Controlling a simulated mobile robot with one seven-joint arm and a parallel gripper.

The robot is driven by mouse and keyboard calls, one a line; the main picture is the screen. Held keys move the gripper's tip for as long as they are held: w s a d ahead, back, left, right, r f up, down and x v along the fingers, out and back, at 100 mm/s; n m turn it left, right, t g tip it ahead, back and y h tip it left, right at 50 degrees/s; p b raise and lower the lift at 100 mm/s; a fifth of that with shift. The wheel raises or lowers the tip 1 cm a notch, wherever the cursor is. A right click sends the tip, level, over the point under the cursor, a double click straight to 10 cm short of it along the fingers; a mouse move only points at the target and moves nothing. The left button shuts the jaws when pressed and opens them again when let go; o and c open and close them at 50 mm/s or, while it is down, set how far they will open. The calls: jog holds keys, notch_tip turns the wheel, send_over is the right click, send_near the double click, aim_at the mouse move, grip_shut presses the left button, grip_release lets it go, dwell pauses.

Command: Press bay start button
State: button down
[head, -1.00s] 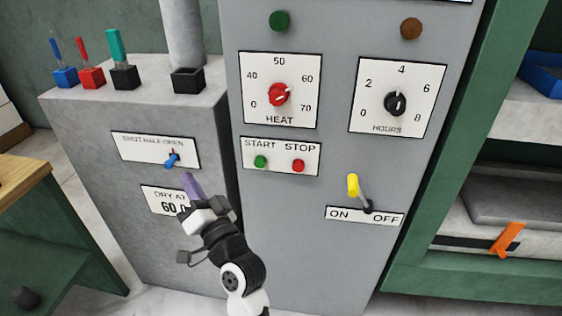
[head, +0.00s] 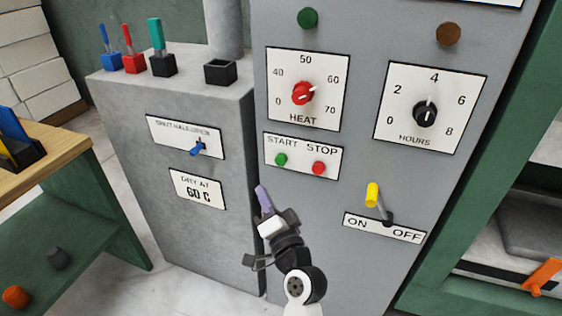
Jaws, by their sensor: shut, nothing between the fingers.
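The green start button (head: 281,160) sits under the word START on a white plate (head: 303,145) on the grey cabinet front. The red stop button (head: 318,168) is to its right on the same plate. My gripper (head: 263,195) is below and slightly left of the start button, apart from it in the picture. Its purple fingertips are shut with nothing between them and point up. How far the tips stand from the panel is hard to tell.
Above the buttons are the red HEAT knob (head: 303,93) and the black HOURS knob (head: 425,112). A yellow lever (head: 373,195) stands to the right above the ON/OFF plate (head: 384,228). A blue lever (head: 197,150) is on the lower grey box at left. A wooden bench (head: 50,160) stands further left.

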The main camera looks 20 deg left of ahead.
aim_at(276, 159)
jog(key=w, duration=0.8)
jog(key=shift+w+d, duration=0.15)
jog(key=shift+w, duration=0.25)
jog(key=shift+w+b, duration=0.1)
jog(key=shift+b, duration=0.25)
dwell(1.4)
jog(key=shift+w, duration=0.3)
jog(key=shift+w, duration=0.55)
dwell(0.7)
dwell(0.3)
jog(key=shift+s, duration=1)
jog(key=shift+s, duration=2.5)
